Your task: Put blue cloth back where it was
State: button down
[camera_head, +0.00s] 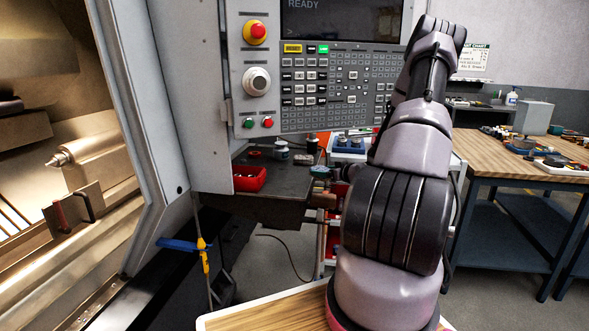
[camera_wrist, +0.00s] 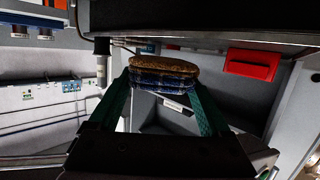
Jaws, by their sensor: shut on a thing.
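In the wrist view my gripper (camera_wrist: 165,100) has its two green fingers closed on a folded, layered thing. In the head view my arm rises at the right of centre; I cannot make out the gripper or the cloth there.
A red bin (camera_head: 249,179) sits on a dark bench (camera_head: 275,190) below the control panel (camera_head: 315,85); a red bin also shows in the wrist view (camera_wrist: 251,64). A blue and yellow tool (camera_head: 185,244) hangs by the machine. A wooden-topped table (camera_head: 490,158) stands at right.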

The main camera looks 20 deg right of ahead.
aim_at(320, 168)
jog(key=w+a, duration=0.1)
jog(key=w, duration=0.4)
jog(key=w+a, duration=0.1)
jog(key=w, duration=0.4)
jog(key=w+a, duration=0.1)
jog(key=w, duration=0.5)
jog(key=shift+a, duration=0.1)
jog(key=shift+w+f, duration=0.1)
jog(key=shift+f, duration=1.65)
jog(key=shift+f, duration=0.1)
grip_release()
jog(key=v, duration=1.2)
